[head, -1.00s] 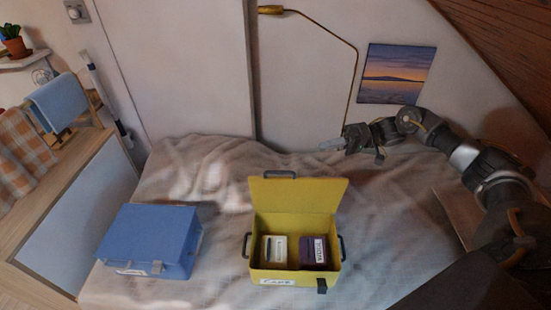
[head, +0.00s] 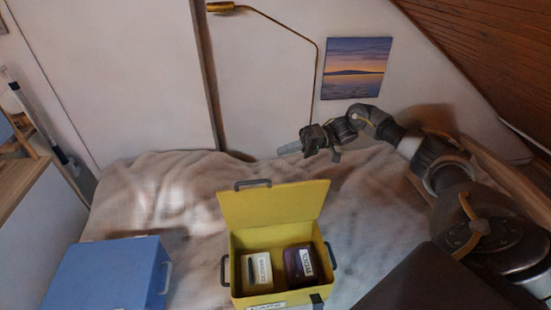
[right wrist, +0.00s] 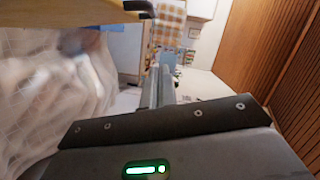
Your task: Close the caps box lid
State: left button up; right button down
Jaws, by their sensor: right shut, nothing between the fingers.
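The yellow caps box (head: 234,272) stands on the bed at the lower middle of the head view, its label partly cut off by the bottom edge. Its lid (head: 275,206) stands open and upright at the back, with a dark handle on the top edge. Inside are a white box (head: 257,270) and a dark purple box (head: 303,264). My right gripper (head: 282,151) is shut and empty, behind and above the lid, apart from it, pointing left. In the right wrist view the gripper (right wrist: 160,85) points ahead, with the yellow lid (right wrist: 60,12) at upper left. My left gripper is not in view.
A blue box (head: 105,275) with a closed lid stands on the bed to the left. A brass lamp (head: 316,80) rises behind the gripper, against the wall. A sloped wooden ceiling (head: 480,50) is at the right. The bed (head: 150,195) is clear around the boxes.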

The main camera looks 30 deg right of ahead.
jog(key=s+a+f+p, duration=0.1)
jog(key=a+f+p, duration=0.1)
jog(key=a+p, duration=0.4)
jog(key=a, duration=0.4)
jog(key=shift+s+a+f+p, duration=0.15)
jog(key=shift+p, duration=0.15)
